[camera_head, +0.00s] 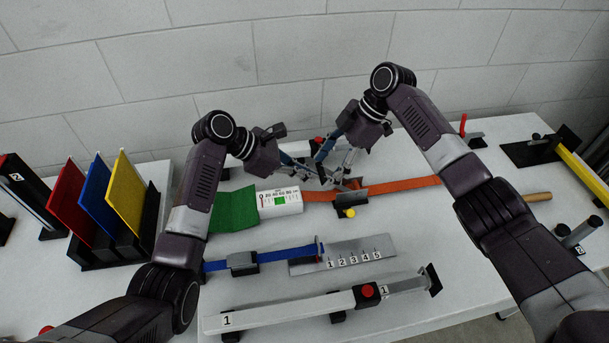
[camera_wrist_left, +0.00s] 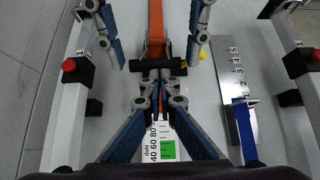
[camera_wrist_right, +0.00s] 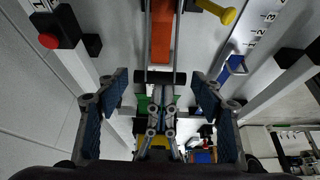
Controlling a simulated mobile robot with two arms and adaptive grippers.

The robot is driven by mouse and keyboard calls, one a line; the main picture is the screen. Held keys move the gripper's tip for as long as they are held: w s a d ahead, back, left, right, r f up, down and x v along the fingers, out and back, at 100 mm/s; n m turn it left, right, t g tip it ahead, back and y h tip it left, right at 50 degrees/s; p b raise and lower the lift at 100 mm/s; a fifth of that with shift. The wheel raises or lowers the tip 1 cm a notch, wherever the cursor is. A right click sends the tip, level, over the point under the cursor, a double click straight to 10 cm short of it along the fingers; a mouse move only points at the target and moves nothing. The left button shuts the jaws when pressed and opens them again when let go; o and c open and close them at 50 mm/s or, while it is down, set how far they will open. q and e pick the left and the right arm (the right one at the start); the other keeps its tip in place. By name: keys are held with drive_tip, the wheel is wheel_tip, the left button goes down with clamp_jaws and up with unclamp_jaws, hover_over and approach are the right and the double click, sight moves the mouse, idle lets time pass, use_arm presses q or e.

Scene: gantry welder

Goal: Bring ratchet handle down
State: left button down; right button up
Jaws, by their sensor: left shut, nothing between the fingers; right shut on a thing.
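A dark crossbar, apparently the ratchet handle's end, lies across the orange strap in the left wrist view (camera_wrist_left: 157,66) and the right wrist view (camera_wrist_right: 162,77). My right gripper (camera_wrist_right: 160,82) has its fingers wide apart, one at each end of this bar, and is shut on it. My left gripper (camera_wrist_left: 156,88) is shut and empty, its tips close beside the bar. The orange strap (camera_head: 412,184) runs across the table to a white gauge (camera_head: 280,202) with a green display. A dark bracket with a yellow knob (camera_head: 348,213) sits at the strap. The grippers partly hide the ratchet.
A green strap (camera_head: 234,209) leaves the gauge at left. In front are a blue strap (camera_head: 217,265), a numbered metal plate (camera_head: 345,258) and a long white rail (camera_head: 285,313) with a red button. Coloured panels (camera_head: 125,196) stand at left. A wall stands behind.

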drive_tip(key=shift+s+d+f, duration=0.15)
drive_tip(key=shift+f, duration=0.15)
drive_tip(key=o, duration=1.7)
drive_tip(key=shift+w+d+r, duration=0.1)
drive_tip(key=shift+w+d, duration=0.1)
drive_tip(key=shift+d, duration=0.05)
drive_tip(key=shift+a, duration=0.1)
drive_tip(key=shift+r, duration=0.15)
